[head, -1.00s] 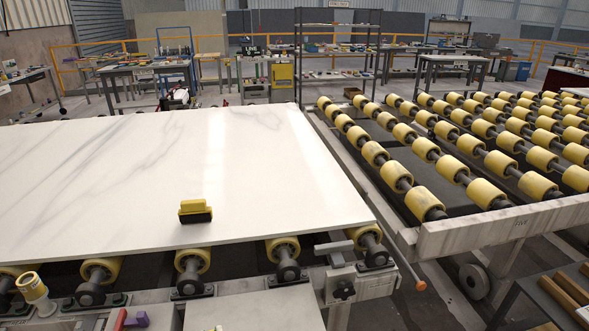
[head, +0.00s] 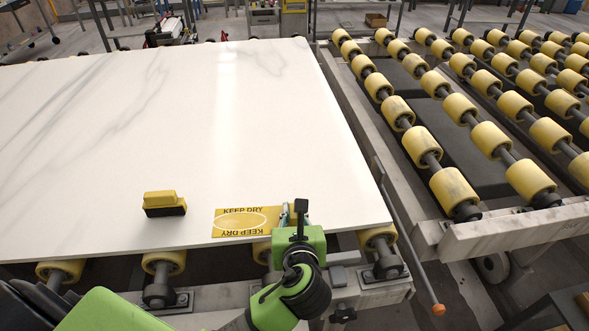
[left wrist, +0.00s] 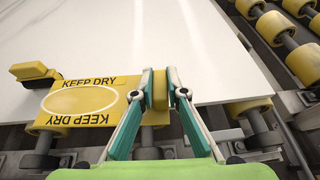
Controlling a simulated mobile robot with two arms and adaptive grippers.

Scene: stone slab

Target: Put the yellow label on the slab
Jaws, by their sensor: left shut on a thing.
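The yellow label (head: 232,222), marked KEEP DRY with a pale oval, shows at the slab's front edge, left of my left gripper (head: 297,208). It also shows in the left wrist view (left wrist: 75,106). My left gripper is shut on the label's right end; its fingertips (left wrist: 161,80) are close together there. The label overlaps the white veined slab (head: 150,110) in view; I cannot tell whether it touches the slab or hovers just above it. My right gripper is in neither view.
A yellow and black block (head: 164,203) rests on the slab, left of the label. Yellow rollers (head: 163,262) run under the slab's front edge. A roller conveyor (head: 430,150) stands to the right, across a gap. The slab's middle and back are clear.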

